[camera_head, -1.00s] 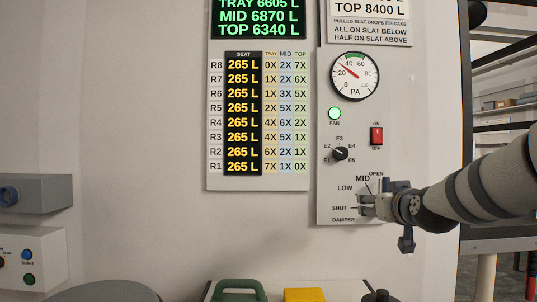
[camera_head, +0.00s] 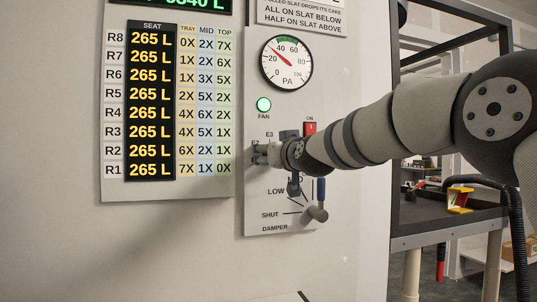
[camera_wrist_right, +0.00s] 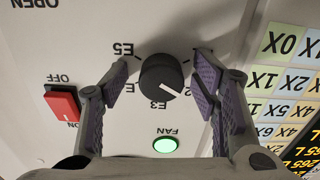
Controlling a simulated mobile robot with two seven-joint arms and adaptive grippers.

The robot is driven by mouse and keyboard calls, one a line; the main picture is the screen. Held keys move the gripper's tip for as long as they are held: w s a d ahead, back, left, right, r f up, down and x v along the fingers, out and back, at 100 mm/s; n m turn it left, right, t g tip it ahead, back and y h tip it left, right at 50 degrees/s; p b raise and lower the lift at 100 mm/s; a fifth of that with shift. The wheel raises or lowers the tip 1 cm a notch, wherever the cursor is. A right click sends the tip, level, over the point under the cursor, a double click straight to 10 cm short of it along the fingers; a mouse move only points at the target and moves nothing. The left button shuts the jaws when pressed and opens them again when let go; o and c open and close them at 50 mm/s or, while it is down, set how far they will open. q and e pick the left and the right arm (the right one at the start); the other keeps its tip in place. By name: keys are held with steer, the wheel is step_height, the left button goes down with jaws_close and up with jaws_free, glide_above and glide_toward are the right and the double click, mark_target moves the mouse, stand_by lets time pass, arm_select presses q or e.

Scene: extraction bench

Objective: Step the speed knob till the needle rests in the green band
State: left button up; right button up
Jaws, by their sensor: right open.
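The speed knob (camera_wrist_right: 160,78) is black and round, with a white pointer mark towards the partly hidden E2 label, to the right of E3 in the right wrist view. My right gripper (camera_wrist_right: 162,80) is open, with one purple-padded finger on each side of the knob and gaps visible. In the head view my right gripper (camera_head: 260,153) covers the knob. The round PA gauge (camera_head: 287,63) has a red needle (camera_head: 280,54) pointing up and left, between 20 and 40. The green band (camera_head: 287,40) is at the top; the needle lies left of it. My left gripper is not in view.
A red ON/OFF switch (camera_wrist_right: 62,103) is beside my fingers, and the green FAN lamp (camera_wrist_right: 166,146) is lit. The blue-handled damper lever (camera_head: 319,205) stands below my forearm. A seat board (camera_head: 150,100) hangs left of the panel.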

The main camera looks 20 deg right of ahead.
steer(key=shift+s+a+r, duration=0.1)
steer(key=shift+s, duration=0.3)
steer(key=shift+c, duration=0.9)
steer(key=c, duration=1)
